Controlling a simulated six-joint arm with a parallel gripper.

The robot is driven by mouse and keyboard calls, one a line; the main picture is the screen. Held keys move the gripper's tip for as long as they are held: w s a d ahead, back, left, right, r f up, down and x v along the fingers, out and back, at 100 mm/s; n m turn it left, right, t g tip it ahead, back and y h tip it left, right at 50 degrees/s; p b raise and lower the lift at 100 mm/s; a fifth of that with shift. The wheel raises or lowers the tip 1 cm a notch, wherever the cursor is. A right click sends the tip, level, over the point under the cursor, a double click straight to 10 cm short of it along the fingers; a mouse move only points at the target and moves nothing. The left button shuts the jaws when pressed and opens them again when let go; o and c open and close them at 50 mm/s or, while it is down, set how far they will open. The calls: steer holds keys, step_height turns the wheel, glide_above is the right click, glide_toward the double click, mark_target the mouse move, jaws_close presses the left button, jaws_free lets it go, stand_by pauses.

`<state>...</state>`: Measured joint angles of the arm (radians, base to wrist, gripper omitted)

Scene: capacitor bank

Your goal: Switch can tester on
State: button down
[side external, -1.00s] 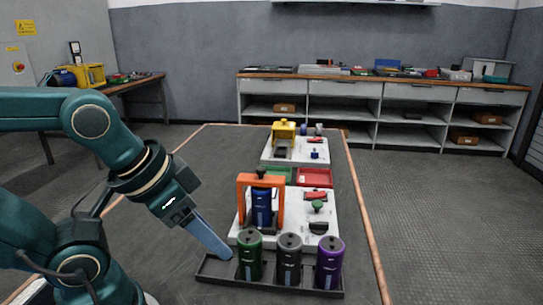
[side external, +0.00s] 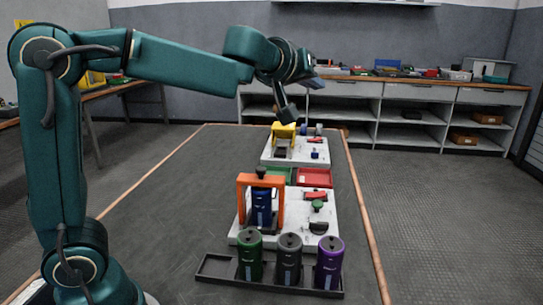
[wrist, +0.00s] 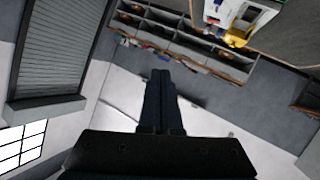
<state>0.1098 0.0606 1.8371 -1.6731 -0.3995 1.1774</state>
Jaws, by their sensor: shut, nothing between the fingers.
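The near white board (side external: 292,230) carries an orange frame (side external: 243,200) around a blue can (side external: 262,208). A red switch (side external: 316,196), a green knob (side external: 317,206) and a black knob (side external: 319,227) sit on its right side. The far white board (side external: 300,158) carries a yellow press-like fixture (side external: 284,135), a small red part (side external: 313,141) and a blue part (side external: 315,154). No label tells me which is the can tester. My gripper (wrist: 161,76) is shut and empty, raised high at the far end of the table, its fingers pointing roughly level, away from both boards.
A black tray (side external: 215,270) at the front holds a green can (side external: 250,256), a grey can (side external: 289,260) and a purple can (side external: 329,264). A green bin (side external: 278,172) and red bin (side external: 315,178) lie between the boards. The table's left side is clear.

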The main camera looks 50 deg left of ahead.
step_height(320, 180, down, 9)
steer(key=w+a+n+g+y, duration=0.1)
steer(key=w+a+n+g, duration=0.1)
steer(key=g, duration=0.4)
glide_above(322, 192)
steer(key=s, duration=0.3)
steer(key=f, duration=1.5)
steer(key=shift+w+d+f, duration=0.15)
steer(key=shift+d+f, duration=0.2)
steer(key=shift+f, duration=0.05)
steer(key=f, duration=0.3)
steer(key=shift+w+d, duration=0.15)
steer(key=shift+d, duration=0.15)
steer(key=shift+f, duration=0.35)
steer(key=shift+w+d, duration=0.1)
